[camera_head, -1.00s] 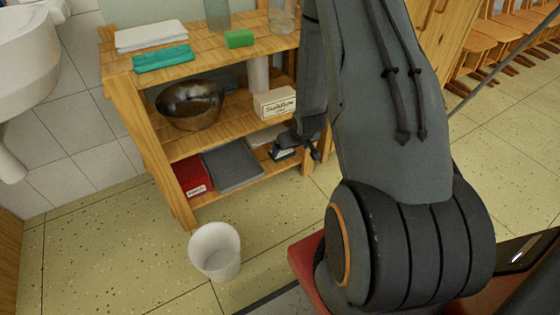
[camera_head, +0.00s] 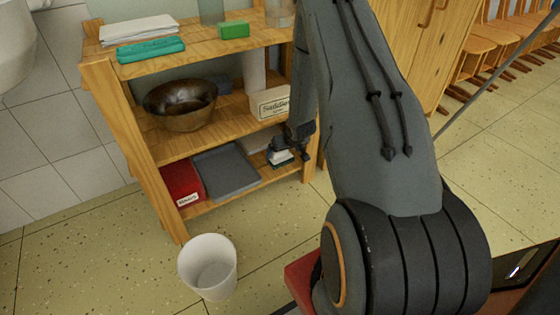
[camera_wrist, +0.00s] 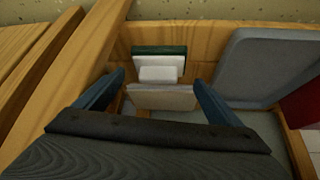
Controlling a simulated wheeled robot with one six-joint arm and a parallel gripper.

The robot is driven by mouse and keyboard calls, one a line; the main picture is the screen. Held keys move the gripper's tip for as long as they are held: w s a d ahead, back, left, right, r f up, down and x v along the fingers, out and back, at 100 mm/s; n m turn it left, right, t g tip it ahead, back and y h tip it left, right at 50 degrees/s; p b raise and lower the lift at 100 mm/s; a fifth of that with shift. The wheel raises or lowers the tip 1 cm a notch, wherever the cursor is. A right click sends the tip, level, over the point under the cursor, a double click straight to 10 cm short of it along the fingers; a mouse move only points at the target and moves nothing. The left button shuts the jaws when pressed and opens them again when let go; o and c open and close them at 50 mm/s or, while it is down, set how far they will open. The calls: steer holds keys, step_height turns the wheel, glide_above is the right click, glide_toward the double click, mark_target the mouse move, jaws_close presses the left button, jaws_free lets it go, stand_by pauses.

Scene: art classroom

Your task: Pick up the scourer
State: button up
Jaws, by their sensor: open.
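A small block with a white body, a raised white part and a dark green layer (camera_wrist: 158,73) lies on the bottom shelf; it looks like the scourer. In the head view the block (camera_head: 281,158) shows at the right end of that shelf, partly hidden by my gripper (camera_head: 290,146). In the wrist view my gripper (camera_wrist: 158,80) is open, with one blue finger on each side of the block and visible gaps. A pale flat item (camera_wrist: 162,97) lies beside the block, nearer my wrist. A plain green block (camera_head: 233,30) sits on the top shelf.
The wooden shelf unit (camera_head: 160,207) has a side post close to my gripper. A grey tray (camera_head: 227,170) and red box (camera_head: 181,182) share the bottom shelf. Above are a bowl (camera_head: 181,104) and a labelled box (camera_head: 270,103). A white bin (camera_head: 208,267) stands in front.

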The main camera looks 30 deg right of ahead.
steer(key=shift+w+d, duration=0.2)
steer(key=shift+w, duration=0.75)
steer(key=b+x, duration=0.3)
steer(key=x, duration=0.2)
steer(key=shift+w, duration=0.1)
steer(key=c, duration=0.8)
steer(key=shift+r+p, duration=0.25)
steer(key=shift+p, duration=0.15)
steer(key=shift+r+p, duration=0.2)
steer(key=shift+p, duration=0.1)
steer(key=s+a+p, duration=0.1)
steer(key=s+p, duration=0.1)
steer(key=s, duration=0.4)
steer(key=s+a+p, duration=0.1)
steer(key=s+p, duration=0.1)
steer(key=s, duration=0.4)
steer(key=s+a+p, duration=0.1)
steer(key=s+p, duration=0.1)
steer(key=s, duration=0.4)
steer(key=shift+f, duration=0.15)
steer(key=shift+c, duration=0.2)
